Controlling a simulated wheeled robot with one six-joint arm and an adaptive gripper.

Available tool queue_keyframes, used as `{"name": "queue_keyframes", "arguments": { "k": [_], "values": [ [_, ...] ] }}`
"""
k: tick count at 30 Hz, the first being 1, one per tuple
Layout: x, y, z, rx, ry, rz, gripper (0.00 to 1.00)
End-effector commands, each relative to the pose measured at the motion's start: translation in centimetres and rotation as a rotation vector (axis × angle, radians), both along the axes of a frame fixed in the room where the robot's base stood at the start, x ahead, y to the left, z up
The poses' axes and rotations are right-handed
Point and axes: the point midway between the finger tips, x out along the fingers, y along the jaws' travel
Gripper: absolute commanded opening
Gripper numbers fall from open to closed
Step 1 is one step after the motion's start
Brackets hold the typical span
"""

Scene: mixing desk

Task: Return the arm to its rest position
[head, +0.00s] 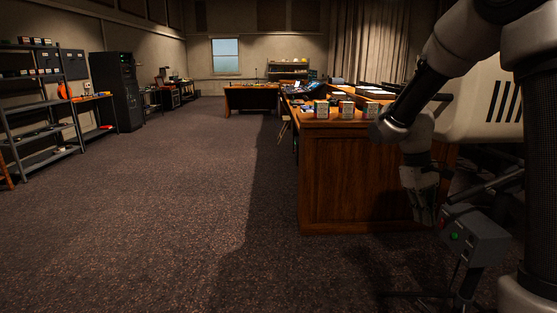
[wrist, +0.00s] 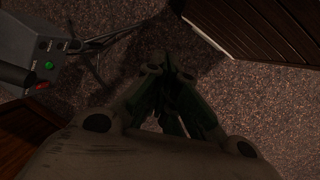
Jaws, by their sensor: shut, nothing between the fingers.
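My gripper (head: 425,205) hangs low at the right of the head view, pointing down in front of the wooden desk's end panel. In the wrist view my gripper (wrist: 172,88) shows dark fingers drawn together with nothing between them, above the carpet. My arm rises from it at the right of the head view, bent at the elbow. The wooden mixing desk (head: 345,180) stands behind and to the left of the gripper. Whether the gripper touches the desk cannot be told.
A grey box with a green button (head: 480,240) stands close to the right of my gripper; it also shows in the wrist view (wrist: 45,55). Small boxes (head: 347,109) stand on the desk top. Shelves (head: 40,110) line the left wall. The carpet (head: 170,200) at left is clear.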

Motion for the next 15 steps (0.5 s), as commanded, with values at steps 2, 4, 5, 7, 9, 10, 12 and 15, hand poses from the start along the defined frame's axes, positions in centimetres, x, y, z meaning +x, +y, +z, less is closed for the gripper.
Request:
{"name": "queue_keyframes", "arguments": {
  "k": [2,4,5,7,9,10,12,15],
  "values": [
    [-3.5,0.3,2.4,0.042,-0.065,-0.077,0.00],
    [-6.4,0.7,4.0,0.080,-0.119,-0.138,0.00],
    [-7.6,0.8,4.6,0.096,-0.141,-0.161,0.00],
    [-10.3,1.1,5.8,0.133,-0.197,-0.208,0.00],
    [-12.9,1.4,6.7,0.169,-0.254,-0.243,0.00],
    [-13.9,1.5,7.1,0.183,-0.281,-0.253,0.00],
    [-15.9,1.7,7.9,0.211,-0.341,-0.271,0.00],
    [-18.0,1.6,9.0,0.235,-0.428,-0.283,0.00]
  ]
}}
